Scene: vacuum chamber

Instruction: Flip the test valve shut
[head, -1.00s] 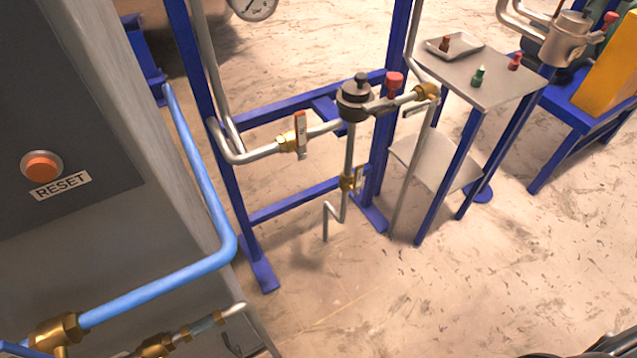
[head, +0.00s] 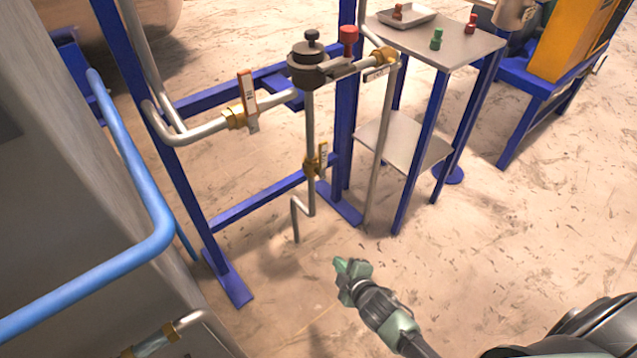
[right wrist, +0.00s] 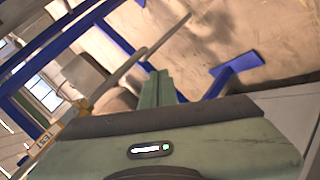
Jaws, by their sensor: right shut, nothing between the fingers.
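Several brass valves sit on the grey pipework; their labels are too small to read in the head view, so I cannot tell by lettering which is the test valve. Another valve (head: 238,116) with an orange-and-white upright handle is on the horizontal pipe. A third brass fitting (head: 383,58) is at the right end. My right gripper (head: 343,268) is shut and empty, below and right of the drain pipe, apart from it. Its green fingers (right wrist: 158,85) show in the right wrist view. My left gripper is not in view.
A blue frame (head: 188,170) carries the pipes. A metal stand (head: 455,45) with a tray (head: 418,16) and small red and green knobs is at the right. A grey cabinet (head: 60,215) with a blue pipe (head: 150,225) is at the left. The floor in front is clear.

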